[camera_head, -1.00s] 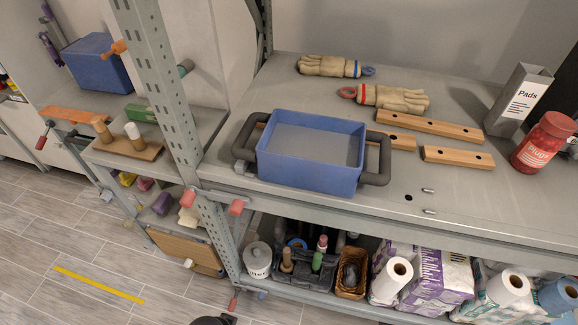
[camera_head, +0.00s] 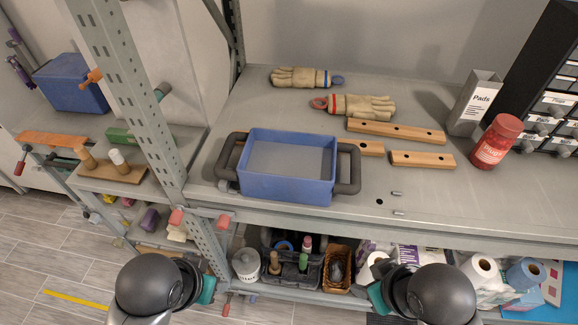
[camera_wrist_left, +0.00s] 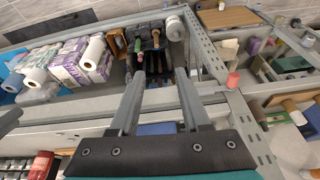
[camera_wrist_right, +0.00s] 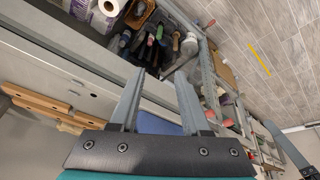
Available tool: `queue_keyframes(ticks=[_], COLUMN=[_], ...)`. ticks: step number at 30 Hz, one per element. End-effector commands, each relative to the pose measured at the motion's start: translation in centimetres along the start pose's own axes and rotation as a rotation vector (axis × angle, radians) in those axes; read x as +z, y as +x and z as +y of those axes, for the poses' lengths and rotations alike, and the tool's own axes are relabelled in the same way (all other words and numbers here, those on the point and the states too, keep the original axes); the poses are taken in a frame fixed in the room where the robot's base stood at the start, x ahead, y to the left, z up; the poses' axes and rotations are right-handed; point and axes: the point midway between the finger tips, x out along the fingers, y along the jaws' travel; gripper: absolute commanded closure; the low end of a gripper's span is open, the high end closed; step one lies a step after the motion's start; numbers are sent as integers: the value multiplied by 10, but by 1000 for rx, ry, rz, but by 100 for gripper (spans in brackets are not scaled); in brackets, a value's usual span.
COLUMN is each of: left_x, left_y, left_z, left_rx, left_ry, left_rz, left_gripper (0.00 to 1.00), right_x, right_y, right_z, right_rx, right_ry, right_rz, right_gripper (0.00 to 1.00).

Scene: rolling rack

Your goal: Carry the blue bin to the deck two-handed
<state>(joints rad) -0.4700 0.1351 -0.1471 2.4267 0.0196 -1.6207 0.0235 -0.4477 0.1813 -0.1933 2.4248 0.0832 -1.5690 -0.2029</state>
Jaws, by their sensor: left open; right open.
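The blue bin (camera_head: 285,190) stands upright and empty on the grey upper shelf (camera_head: 420,212) of the rack. It has a dark handle on its left (camera_head: 226,155) and one on its right (camera_head: 350,168). Part of the bin shows behind the fingers in the left wrist view (camera_wrist_left: 157,128) and in the right wrist view (camera_wrist_right: 158,123). My left gripper (camera_wrist_left: 160,74) and right gripper (camera_wrist_right: 160,75) are open and empty. In the head view both arms are at the bottom, in front of the shelf and apart from the bin; the fingers are hidden there. I cannot tell which surface is the deck.
Two gloves (camera_head: 362,106), wooden bars (camera_head: 397,131), a red jar (camera_head: 495,142) and a Pads box (camera_head: 474,103) lie or stand behind and right of the bin. An upright post (camera_head: 127,95) rises on its left. The lower shelf holds a tool caddy and paper rolls (camera_head: 480,268).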

Motion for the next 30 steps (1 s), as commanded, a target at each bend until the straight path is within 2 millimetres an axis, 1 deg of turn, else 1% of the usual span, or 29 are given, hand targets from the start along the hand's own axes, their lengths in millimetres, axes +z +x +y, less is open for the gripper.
queue_keyframes(ticks=[1, 5, 10, 13, 16, 18, 20, 24, 27, 30], left_x=[-10, -35, -79, -106, -132, -151, -167, -201, -224, -242], left_y=[2, 6, 8, 6, 2, -3, -8, -22, -35, -47], left_z=[0, 0, -3, -6, -10, -14, -18, -28, -36, -44], left_rx=[0, 1, -7, -19, -36, -51, -66, -102, -132, -157], left_ry=[4, 12, 26, 33, 38, 41, 41, 38, 31, 21], left_rz=[7, 17, 32, 38, 42, 46, 49, 56, 59, 62], left_gripper=[53, 53, 53, 53, 53, 53, 53, 53, 53, 53], right_x=[-15, -49, -97, -121, -142, -155, -164, -185, -197, -206], right_y=[3, 7, 10, 11, 11, 9, 8, 2, -5, -13], right_z=[0, -4, -5, -2, 7, 16, 25, 53, 77, 99], right_rx=[-8, -35, -42, -31, -13, 3, 14, 43, 57, 65], right_ry=[-94, -366, -816, -1093, -1359, -1538, -1682, -1988, -2180, -2333], right_rz=[26, 87, 162, 188, 199, 196, 187, 149, 110, 73], right_gripper=[53, 53, 53, 53, 53, 53, 53, 53, 53, 53])
